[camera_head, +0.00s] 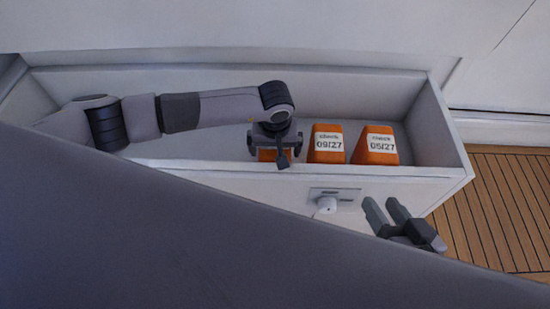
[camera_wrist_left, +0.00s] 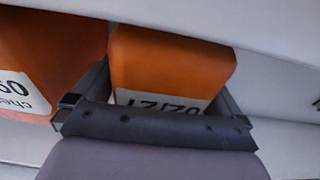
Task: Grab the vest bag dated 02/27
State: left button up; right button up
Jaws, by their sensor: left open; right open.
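The orange vest bag dated 02/27 (camera_wrist_left: 172,62) is between the fingers of my left gripper (camera_wrist_left: 160,88) in the left wrist view, its label upside down and partly hidden by the gripper. In the head view only a small orange part of this bag (camera_head: 267,155) shows below my left gripper (camera_head: 276,148), which is open and reaches down over it. I cannot tell whether the fingers touch it. My right gripper (camera_head: 387,207) is open and empty, in front of the compartment.
An orange bag labelled 09/27 (camera_head: 326,152) stands close to the right of the left gripper, and one labelled 05/27 (camera_head: 376,156) stands farther right. All are in a white open compartment (camera_head: 225,175). A latch (camera_head: 328,204) is on its front.

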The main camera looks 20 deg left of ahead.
pick_arm(q)
jog(key=shift+f+b, duration=0.3)
jog(key=shift+b, duration=0.05)
dwell(0.5)
jog(key=c, duration=1)
jog(key=shift+r, duration=0.1)
jog(key=c, duration=0.3)
jog(key=shift+c, duration=0.2)
jog(key=shift+r, duration=0.15)
